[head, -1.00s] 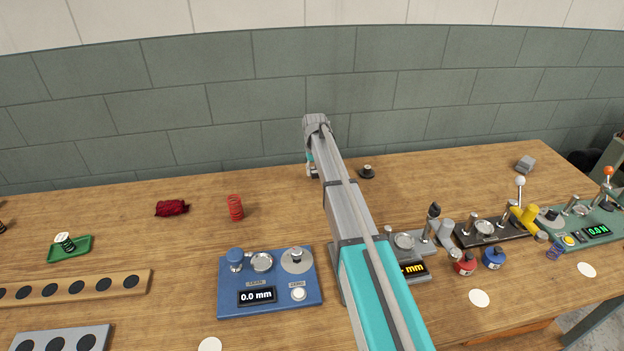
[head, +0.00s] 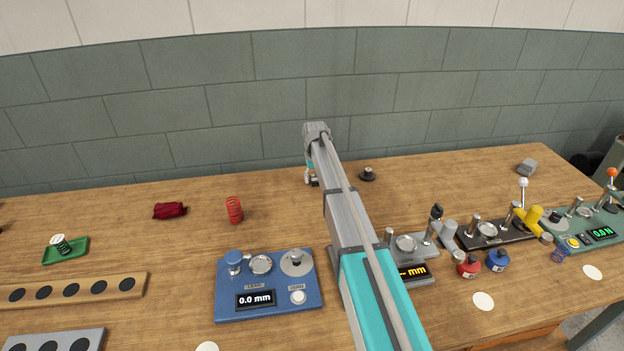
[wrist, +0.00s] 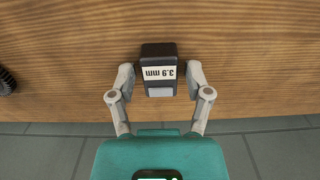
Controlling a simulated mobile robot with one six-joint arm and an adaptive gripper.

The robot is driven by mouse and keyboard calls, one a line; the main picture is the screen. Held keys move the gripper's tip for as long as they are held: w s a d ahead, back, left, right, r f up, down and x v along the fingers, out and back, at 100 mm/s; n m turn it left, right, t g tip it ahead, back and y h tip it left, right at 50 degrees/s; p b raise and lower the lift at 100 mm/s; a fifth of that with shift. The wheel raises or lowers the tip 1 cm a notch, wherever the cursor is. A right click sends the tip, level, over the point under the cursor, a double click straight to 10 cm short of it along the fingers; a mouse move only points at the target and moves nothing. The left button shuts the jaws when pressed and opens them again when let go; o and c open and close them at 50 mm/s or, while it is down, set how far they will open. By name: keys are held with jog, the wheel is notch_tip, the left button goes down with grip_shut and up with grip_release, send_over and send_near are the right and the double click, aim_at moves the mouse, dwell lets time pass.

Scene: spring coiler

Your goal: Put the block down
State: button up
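The block (wrist: 159,52) is dark with a grey end and a pale label reading "3.9 mm", upside down in the wrist view. It sits between the two fingers of my gripper (wrist: 159,76), with a narrow gap showing on each side. The gripper looks open around it. The block appears to be at or close to the wooden bench top (wrist: 60,60); exact contact is unclear. In the head view my gripper (head: 311,179) is mostly hidden behind my arm near the back of the bench, and the block cannot be made out.
A black knobbed piece (head: 367,174) stands right of my gripper. A red spring (head: 234,210) and a red cloth (head: 170,211) are to the left. A blue gauge (head: 268,285) is in front, with several fixtures at right. The grey wall (head: 250,100) rises behind the bench.

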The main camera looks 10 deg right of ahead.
aim_at(315, 179)
jog(key=shift+r, duration=0.1)
dwell(0.4)
notch_tip(315, 179, up, 12)
jog(key=p, duration=1.2)
dwell(0.8)
jog(key=s, duration=3.6)
jog(key=shift+s+a, duration=0.15)
jog(key=shift+a, duration=0.3)
